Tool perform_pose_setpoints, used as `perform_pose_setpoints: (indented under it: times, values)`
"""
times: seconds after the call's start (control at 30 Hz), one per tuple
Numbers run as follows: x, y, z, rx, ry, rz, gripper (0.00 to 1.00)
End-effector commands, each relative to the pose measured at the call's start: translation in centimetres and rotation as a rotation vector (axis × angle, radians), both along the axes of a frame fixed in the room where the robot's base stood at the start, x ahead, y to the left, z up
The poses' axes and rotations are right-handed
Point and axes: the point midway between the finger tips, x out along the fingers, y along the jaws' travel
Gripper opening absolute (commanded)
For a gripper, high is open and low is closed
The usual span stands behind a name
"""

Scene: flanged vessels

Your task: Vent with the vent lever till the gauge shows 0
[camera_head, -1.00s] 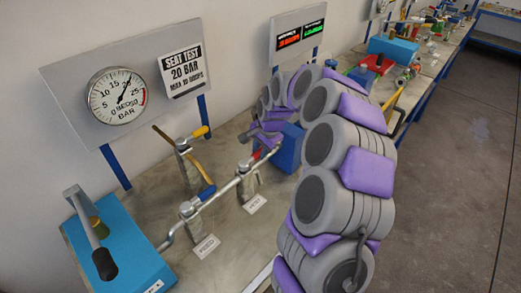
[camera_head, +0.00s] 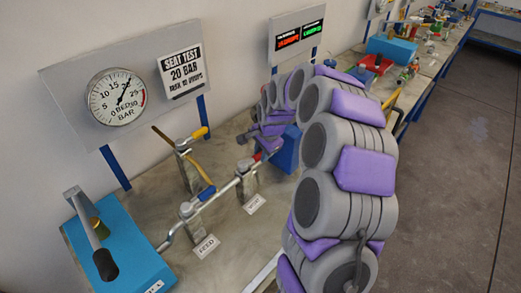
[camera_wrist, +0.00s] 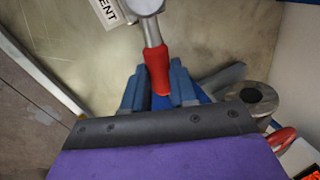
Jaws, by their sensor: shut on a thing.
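The vent lever has a red handle (camera_wrist: 157,68) that shows in the wrist view between my gripper's two blue fingers. My gripper (camera_wrist: 158,78) is shut on this handle. The lever's metal end runs up to a round fitting near a label ending in "ENT". In the head view the vent valve (camera_head: 247,183) stands behind the "VENT" label, and my arm hides part of the area around its red handle. The pressure gauge (camera_head: 117,97) is on the grey panel at the left. Its needle points up and right, at about 20 bar.
A blue pump box (camera_head: 118,248) with a dark-gripped handle stands at the front left. The blue-handled feed valve (camera_head: 188,212) and a yellow-handled valve (camera_head: 190,165) stand left of the vent valve. A "SEAT TEST 20 BAR" sign (camera_head: 184,73) hangs beside the gauge.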

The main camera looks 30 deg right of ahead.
Motion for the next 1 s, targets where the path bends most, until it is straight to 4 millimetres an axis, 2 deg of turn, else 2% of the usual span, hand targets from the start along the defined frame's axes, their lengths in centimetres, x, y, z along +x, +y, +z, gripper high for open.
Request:
perform_pose_setpoints:
  times: [0.53,1.0]
  values:
    - [-3.7,0.4,0.4,-0.005,0.001,-0.502,0.0]
    - [-6.3,2.4,0.5,-0.004,0.0,-0.947,0.0]
